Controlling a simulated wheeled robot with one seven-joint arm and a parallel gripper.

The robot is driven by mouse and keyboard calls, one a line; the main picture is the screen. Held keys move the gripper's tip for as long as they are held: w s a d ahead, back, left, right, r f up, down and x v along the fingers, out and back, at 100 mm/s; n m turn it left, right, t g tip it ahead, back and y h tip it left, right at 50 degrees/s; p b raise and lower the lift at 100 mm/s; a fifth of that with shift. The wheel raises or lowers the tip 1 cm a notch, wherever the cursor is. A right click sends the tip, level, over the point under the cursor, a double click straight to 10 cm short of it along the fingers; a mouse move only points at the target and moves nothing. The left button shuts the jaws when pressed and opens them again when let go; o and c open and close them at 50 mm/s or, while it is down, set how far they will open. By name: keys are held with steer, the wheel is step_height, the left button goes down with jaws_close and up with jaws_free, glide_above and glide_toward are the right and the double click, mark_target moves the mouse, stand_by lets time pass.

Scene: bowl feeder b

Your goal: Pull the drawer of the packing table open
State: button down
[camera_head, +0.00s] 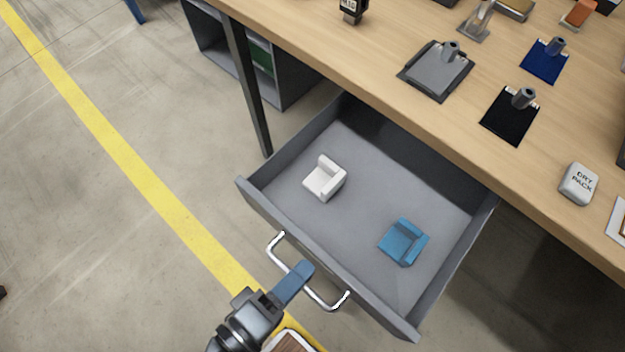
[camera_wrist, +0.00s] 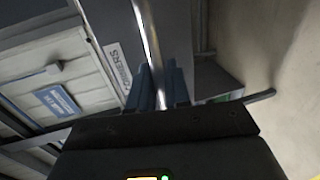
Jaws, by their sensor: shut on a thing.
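The grey drawer (camera_head: 262,203) of the packing table (camera_head: 330,60) stands well open, pulled out toward me from under the wooden top. Its silver bar handle (camera_head: 275,256) is on the front panel. My gripper (camera_head: 305,272) is at the middle of the handle, its blue fingers shut on the bar. In the wrist view the handle (camera_wrist: 150,45) runs between the two fingers of my gripper (camera_wrist: 160,80). Inside the drawer lie a white chair-shaped piece (camera_head: 324,180) and a blue chair-shaped piece (camera_head: 403,243), apart from each other.
On the tabletop are a grey clipboard-like plate (camera_head: 432,75), a black one (camera_head: 508,118), a blue one (camera_head: 543,64) and a white dry pack (camera_head: 579,184). A table leg (camera_head: 247,90) stands left of the drawer. Floor with a yellow line (camera_head: 120,155) is clear at left.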

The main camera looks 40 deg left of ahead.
steer(key=shift+s, duration=0.5)
steer(key=c, duration=1.3)
jaws_free()
steer(key=v, duration=0.7)
steer(key=shift+s, duration=0.4)
